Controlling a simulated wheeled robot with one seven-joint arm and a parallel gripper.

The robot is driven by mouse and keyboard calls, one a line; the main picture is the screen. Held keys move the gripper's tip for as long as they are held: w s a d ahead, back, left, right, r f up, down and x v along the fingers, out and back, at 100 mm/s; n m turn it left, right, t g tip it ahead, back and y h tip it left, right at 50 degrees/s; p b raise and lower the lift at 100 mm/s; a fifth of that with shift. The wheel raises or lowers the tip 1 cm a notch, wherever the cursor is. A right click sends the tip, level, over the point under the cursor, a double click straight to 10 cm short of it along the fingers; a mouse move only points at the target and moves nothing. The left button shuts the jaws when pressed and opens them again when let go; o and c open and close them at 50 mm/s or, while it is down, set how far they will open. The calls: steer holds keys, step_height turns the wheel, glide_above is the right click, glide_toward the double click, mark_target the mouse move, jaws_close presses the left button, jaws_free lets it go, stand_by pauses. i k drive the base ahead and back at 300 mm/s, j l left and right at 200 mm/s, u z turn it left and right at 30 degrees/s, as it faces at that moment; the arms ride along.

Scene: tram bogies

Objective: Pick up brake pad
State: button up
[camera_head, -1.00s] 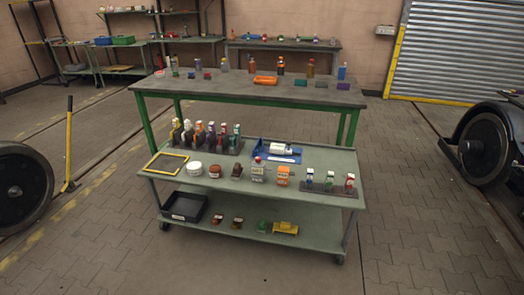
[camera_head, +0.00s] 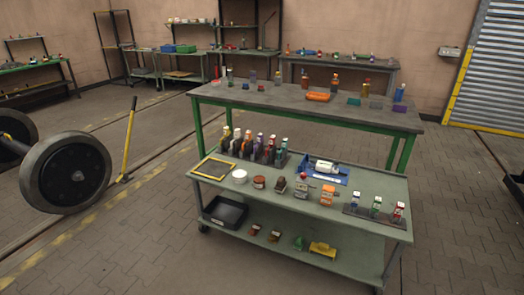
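I cannot make out for sure which thing is the brake pad. Small candidates are a dark brown piece (camera_head: 280,185) on the cart's upper shelf and two reddish-brown pieces on its lower shelf, one at the left (camera_head: 255,229) and one at the right (camera_head: 274,236). The grey-green two-shelf cart (camera_head: 345,238) stands in front of me, right of the middle. My gripper is not in view.
A long green-legged workbench (camera_head: 290,97) with small items stands behind the cart. A black tray (camera_head: 225,212) sits on the lower shelf. A wheelset (camera_head: 66,172) and a yellow lever (camera_head: 130,140) are at left. The paved floor between wheelset and cart is clear.

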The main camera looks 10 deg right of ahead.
mark_target(237, 143)
steer(key=i+j+u, duration=0.3)
steer(key=i, duration=0.35)
steer(key=i+u, duration=0.25)
steer(key=i, duration=0.4)
steer(key=i+u, duration=0.3)
steer(key=i, duration=0.35)
steer(key=i+l+u, duration=0.25)
steer(key=i, duration=0.4)
steer(key=i+u, duration=0.25)
steer(key=i, duration=0.9)
steer(key=i+z, duration=0.6)
steer(key=z, duration=0.2)
steer(key=i+z, duration=0.2)
steer(key=z, duration=0.3)
steer(key=i+z, duration=0.2)
steer(key=z, duration=0.25)
steer(key=i+j+z, duration=0.1)
steer(key=z, duration=0.4)
steer(key=i+j+z, duration=0.2)
steer(key=z, duration=0.25)
steer(key=i+j+z, duration=0.15)
steer(key=z, duration=0.15)
